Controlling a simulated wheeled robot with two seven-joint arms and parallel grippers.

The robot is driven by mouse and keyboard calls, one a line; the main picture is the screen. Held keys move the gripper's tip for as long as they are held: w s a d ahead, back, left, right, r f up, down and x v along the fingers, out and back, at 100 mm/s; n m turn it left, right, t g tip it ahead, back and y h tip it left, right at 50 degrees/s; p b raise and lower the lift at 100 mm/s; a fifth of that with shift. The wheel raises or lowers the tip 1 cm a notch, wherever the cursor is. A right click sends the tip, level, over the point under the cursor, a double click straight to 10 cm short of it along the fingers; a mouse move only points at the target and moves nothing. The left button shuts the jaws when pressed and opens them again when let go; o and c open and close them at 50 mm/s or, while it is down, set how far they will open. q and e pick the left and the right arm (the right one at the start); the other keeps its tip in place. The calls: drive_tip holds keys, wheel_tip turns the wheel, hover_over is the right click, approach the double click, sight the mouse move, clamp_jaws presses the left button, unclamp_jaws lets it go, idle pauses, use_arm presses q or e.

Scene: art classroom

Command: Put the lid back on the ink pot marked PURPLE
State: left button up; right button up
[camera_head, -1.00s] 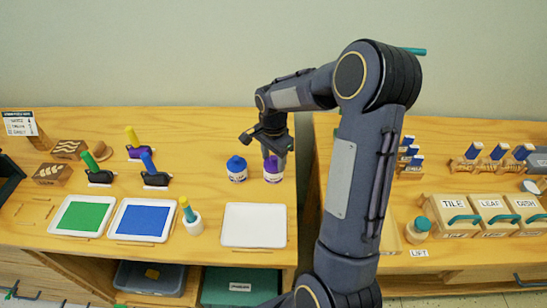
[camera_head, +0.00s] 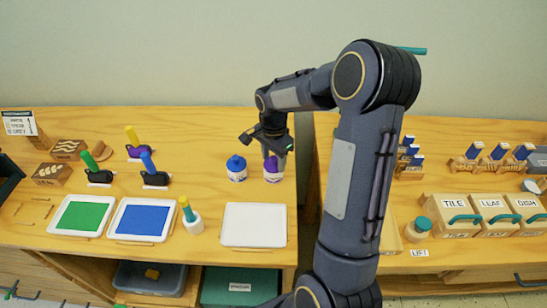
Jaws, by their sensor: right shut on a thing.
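The purple ink pot (camera_head: 273,175) stands upright on the left table near its right edge, a white jar with a purple band and a label too small to read. My right gripper (camera_head: 272,157) points down right over it and is shut on a purple lid (camera_head: 271,164) at the pot's mouth. The gripper hides part of the lid, so I cannot tell whether it is seated. A pot with a blue lid (camera_head: 236,164) stands just left of it, apart. My left gripper does not show.
A white tray (camera_head: 254,226) lies in front of the pots. Green (camera_head: 82,216) and blue (camera_head: 142,220) ink trays, stampers and a glue-like bottle (camera_head: 192,219) are further left. A gap separates the right table, with labelled boxes (camera_head: 460,205).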

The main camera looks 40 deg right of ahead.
idle(0.4)
drive_tip(key=o, duration=1.5)
drive_tip(key=shift+r+p, duration=2.6)
drive_tip(key=shift+r, duration=0.95)
drive_tip(key=shift+c, duration=0.5)
clamp_jaws()
